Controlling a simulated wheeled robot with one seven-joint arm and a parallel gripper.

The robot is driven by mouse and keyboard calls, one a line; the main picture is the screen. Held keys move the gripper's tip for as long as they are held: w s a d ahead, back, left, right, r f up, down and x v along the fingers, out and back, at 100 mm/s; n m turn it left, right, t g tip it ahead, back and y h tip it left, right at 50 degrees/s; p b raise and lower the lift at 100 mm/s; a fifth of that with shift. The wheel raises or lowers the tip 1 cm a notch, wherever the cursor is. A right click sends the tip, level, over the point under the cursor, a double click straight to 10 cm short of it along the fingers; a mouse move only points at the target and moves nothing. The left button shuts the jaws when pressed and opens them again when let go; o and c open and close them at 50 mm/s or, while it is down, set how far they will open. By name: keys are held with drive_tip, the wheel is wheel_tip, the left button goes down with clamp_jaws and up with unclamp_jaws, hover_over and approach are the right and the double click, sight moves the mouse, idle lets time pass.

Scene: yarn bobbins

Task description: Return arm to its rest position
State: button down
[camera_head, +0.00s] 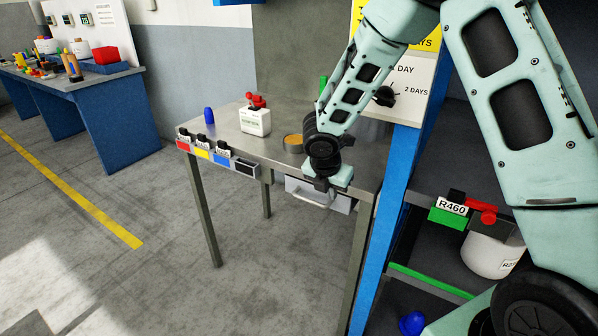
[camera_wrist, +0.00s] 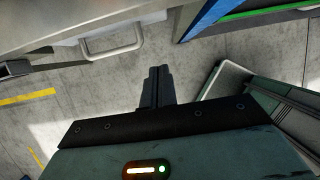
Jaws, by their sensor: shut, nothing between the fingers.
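My gripper (camera_head: 321,185) is in front of the right front edge of the metal table (camera_head: 230,140), near the drawer handle (camera_head: 310,197). In the wrist view my gripper (camera_wrist: 158,72) shows its two dark fingers together, with nothing between them. It points over the bare floor, and the drawer handle (camera_wrist: 118,45) is at upper left, apart from the fingers. My arm is stretched out from the upper right of the head view, in front of the blue shelf post.
A blue shelf post (camera_head: 375,235) stands right of the table. The shelf beside it holds a white bobbin (camera_head: 490,252) and a green R460 label block (camera_head: 449,213). A white box with red knobs (camera_head: 255,120) and a blue bobbin (camera_head: 209,116) stand on the table. Floor at left is clear.

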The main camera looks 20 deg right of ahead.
drive_tip(key=s+a+r+m+g+y, duration=0.1)
drive_tip(key=s+a+r+m, duration=0.3)
drive_tip(key=s, duration=0.6)
drive_tip(key=s+a+r+m+y, duration=0.1)
drive_tip(key=s+a+r+m, duration=0.4)
drive_tip(key=s, duration=0.5)
drive_tip(key=s+a+r+m+g+y, duration=0.1)
drive_tip(key=s+a+r+m, duration=0.3)
drive_tip(key=s+a+m, duration=0.4)
drive_tip(key=s+a+y, duration=0.1)
drive_tip(key=s, duration=0.2)
drive_tip(key=shift+a+r+g, duration=0.15)
drive_tip(key=shift+a+g, duration=0.05)
drive_tip(key=shift+g, duration=0.1)
